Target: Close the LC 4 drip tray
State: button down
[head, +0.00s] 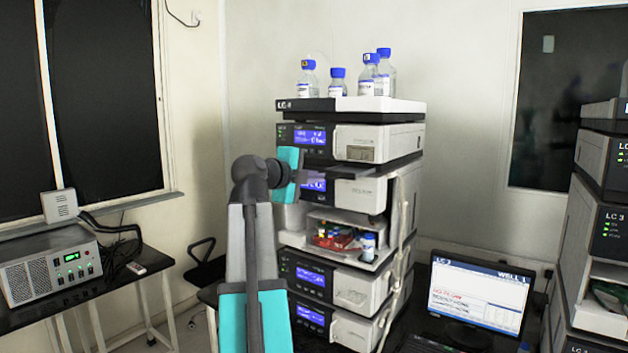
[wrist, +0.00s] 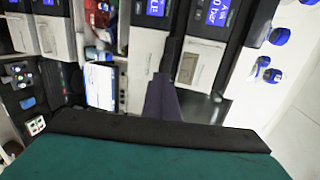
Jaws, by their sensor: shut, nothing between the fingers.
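The LC 4 stack (head: 352,104) stands upright in the middle of the head view. My gripper (head: 322,180) is shut and empty, in front of the stack at about this height. In the wrist view its fingers (wrist: 163,90) point at the bar's near end. I cannot tell whether they touch it. My gripper hides part of the fronts.
Several blue-capped bottles (head: 370,75) stand on top of the stack. An open bay (head: 340,240) below holds coloured vials. A laptop (head: 478,296) sits at the right, beside the LC 3 stack (head: 606,225). A grey instrument (head: 50,268) stands on the left table.

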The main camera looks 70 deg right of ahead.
jog(key=b, duration=1)
send_near(352, 170)
jog(key=x, duration=0.2)
jog(key=shift+d+f, duration=0.3)
jog(key=shift+f, duration=0.05)
jog(key=shift+s+d+b, duration=0.2)
jog(key=shift+d+b, duration=0.35)
jog(key=shift+d, duration=0.15)
jog(key=shift+r, duration=0.2)
jog(key=shift+w+a, duration=0.1)
jog(key=shift+a, duration=0.35)
jog(key=b+v, duration=0.3)
jog(key=v, duration=1)
jog(key=shift+w+a, duration=0.1)
jog(key=shift+a, duration=0.05)
